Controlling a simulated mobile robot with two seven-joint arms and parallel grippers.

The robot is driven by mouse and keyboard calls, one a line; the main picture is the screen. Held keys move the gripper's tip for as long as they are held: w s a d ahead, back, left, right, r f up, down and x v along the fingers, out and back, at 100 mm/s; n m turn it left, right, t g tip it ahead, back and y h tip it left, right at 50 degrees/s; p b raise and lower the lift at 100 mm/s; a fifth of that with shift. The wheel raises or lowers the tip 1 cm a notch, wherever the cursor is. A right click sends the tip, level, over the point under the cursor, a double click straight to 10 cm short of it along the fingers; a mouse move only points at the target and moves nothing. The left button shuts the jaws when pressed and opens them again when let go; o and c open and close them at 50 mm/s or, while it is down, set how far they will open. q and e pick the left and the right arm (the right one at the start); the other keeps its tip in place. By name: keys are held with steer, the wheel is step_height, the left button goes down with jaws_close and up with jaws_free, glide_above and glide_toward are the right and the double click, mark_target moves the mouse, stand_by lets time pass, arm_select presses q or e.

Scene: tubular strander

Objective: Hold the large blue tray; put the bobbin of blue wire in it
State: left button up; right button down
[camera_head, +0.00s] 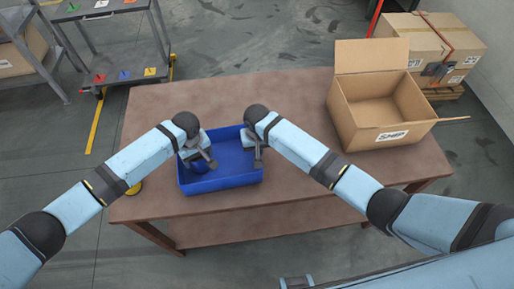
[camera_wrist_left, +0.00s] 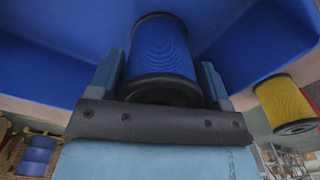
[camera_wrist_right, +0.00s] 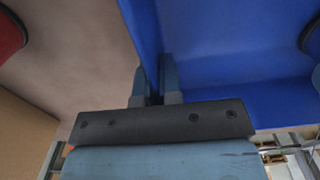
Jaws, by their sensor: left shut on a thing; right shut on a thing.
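The large blue tray (camera_head: 222,183) stands on the brown table, left of its middle. My right gripper (camera_head: 257,161) is shut on the tray's right wall; in the right wrist view its fingers (camera_wrist_right: 154,88) pinch the blue wall (camera_wrist_right: 146,30). My left gripper (camera_head: 207,160) is over the left part of the tray. In the left wrist view its fingers (camera_wrist_left: 160,85) are shut on the bobbin of blue wire (camera_wrist_left: 160,50), which has black flanges. The bobbin (camera_head: 199,166) is inside the tray's outline, partly hidden by the gripper. Whether it touches the floor I cannot tell.
A yellow bobbin (camera_wrist_left: 284,104) stands left of the tray. A red bobbin (camera_wrist_right: 8,38) shows at the right wrist view's edge. An open cardboard box (camera_head: 383,112) occupies the table's right. A grey cart (camera_head: 115,55) stands behind left. The table's front edge (camera_head: 290,203) is clear.

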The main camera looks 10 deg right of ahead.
arm_select(q)
steer(key=shift+f, duration=0.15)
steer(key=o, duration=1.2)
step_height(320, 180, up, 12)
arm_select(e)
steer(key=c, duration=1.2)
jaws_free()
